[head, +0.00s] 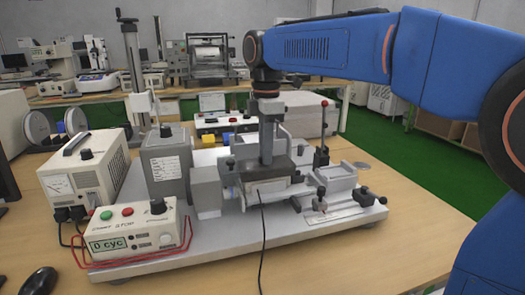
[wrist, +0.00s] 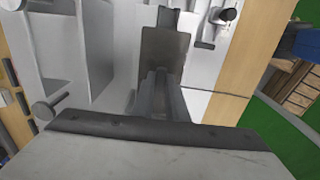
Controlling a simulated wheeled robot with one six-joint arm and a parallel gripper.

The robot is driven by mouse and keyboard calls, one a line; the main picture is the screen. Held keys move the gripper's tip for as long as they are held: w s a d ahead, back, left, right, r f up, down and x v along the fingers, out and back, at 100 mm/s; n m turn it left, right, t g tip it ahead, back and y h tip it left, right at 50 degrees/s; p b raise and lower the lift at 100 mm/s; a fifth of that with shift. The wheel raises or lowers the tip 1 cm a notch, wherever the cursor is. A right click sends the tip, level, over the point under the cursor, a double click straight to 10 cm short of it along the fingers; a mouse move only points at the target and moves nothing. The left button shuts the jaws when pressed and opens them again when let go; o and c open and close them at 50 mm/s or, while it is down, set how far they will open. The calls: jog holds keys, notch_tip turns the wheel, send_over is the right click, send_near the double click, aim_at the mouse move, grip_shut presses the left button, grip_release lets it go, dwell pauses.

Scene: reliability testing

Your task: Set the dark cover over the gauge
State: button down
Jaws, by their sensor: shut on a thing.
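My gripper (head: 267,150) points straight down over the middle of the grey bench plate (head: 230,243). It is shut on the dark cover (head: 284,164), a flat, dark grey piece that looks about level. In the wrist view the dark cover (wrist: 152,50) shows beyond the fingers of my gripper (wrist: 163,85). A pale block (head: 272,189) sits directly under the cover, with a small dark knob at its front. I cannot tell whether this is the gauge, nor whether the cover touches it. The cover and my fingers hide what lies behind them.
A counter box (head: 130,240) with red and green buttons stands at front left, before a meter box (head: 85,168) and a grey box (head: 166,160). A red-tipped lever (head: 322,135) and a pale fixture (head: 330,175) stand close right. A black cable (head: 263,235) runs to the front.

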jog(key=shift+f, duration=0.55)
jog(key=c, duration=1.8)
grip_release()
jog(key=shift+o, duration=0.2)
notch_tip(320, 180, up, 13)
jog(key=shift+s, duration=0.1)
